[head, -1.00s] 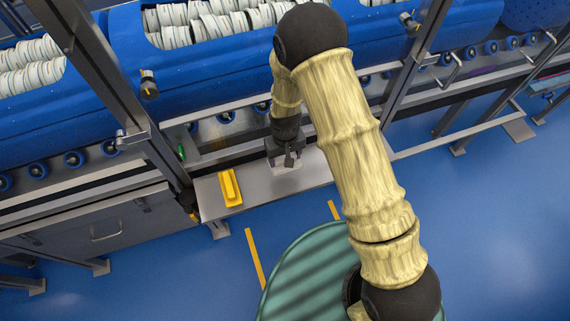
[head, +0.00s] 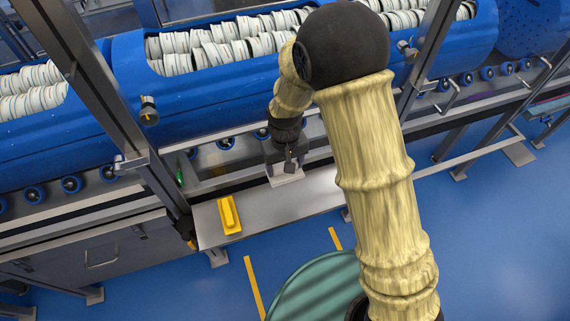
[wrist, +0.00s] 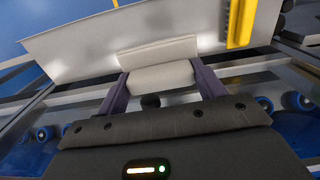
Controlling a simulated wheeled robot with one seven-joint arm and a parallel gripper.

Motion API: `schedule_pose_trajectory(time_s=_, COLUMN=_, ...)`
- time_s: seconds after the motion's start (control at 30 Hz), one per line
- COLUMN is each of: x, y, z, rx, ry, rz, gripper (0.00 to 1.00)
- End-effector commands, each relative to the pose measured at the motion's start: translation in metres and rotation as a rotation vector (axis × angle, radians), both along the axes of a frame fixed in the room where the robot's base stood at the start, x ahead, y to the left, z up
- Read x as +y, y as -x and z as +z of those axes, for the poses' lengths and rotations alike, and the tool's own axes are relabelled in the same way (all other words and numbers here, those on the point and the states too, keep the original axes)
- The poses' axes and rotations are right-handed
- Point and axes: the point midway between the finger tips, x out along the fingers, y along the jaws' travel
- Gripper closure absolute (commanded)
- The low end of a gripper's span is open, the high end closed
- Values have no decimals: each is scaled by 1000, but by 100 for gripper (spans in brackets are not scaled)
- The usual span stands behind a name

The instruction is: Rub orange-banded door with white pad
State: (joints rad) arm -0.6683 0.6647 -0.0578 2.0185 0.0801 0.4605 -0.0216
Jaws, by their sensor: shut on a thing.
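My gripper (head: 288,163) is shut on the white pad (head: 285,178) and holds it over the back edge of the grey shelf. In the wrist view the pad (wrist: 160,77) sits between the two fingers, with a flat white face beyond its rounded grip. The pad appears clear of the shelf, though the gap is hard to judge. I cannot make out an orange-banded door in either view.
A yellow block (head: 229,215) stands on the left of the grey shelf (head: 260,207). Behind are blue tubs (head: 190,100) filled with white rings, above a row of blue rollers. A dark steel post (head: 110,100) rises at left. Blue floor lies in front.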

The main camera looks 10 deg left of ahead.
Motion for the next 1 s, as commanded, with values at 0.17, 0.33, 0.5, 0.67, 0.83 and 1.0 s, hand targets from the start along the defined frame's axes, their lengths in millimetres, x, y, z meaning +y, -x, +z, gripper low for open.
schedule_pose_trajectory(time_s=0.17, x=0, y=0, z=0, rx=0, ry=0, rz=0, gripper=37)
schedule_pose_trajectory(time_s=0.33, x=-1, y=-1, z=0, rx=0, ry=0, rz=-2, gripper=49)
schedule_pose_trajectory(time_s=0.5, x=-18, y=-12, z=-5, rx=0, ry=1, rz=-44, gripper=49)
schedule_pose_trajectory(time_s=0.67, x=-61, y=-36, z=-19, rx=1, ry=3, rz=-148, gripper=49)
schedule_pose_trajectory(time_s=0.83, x=-124, y=-60, z=-36, rx=1, ry=3, rz=-288, gripper=49)
schedule_pose_trajectory(time_s=1.0, x=-192, y=-74, z=-54, rx=2, ry=3, rz=-434, gripper=49)
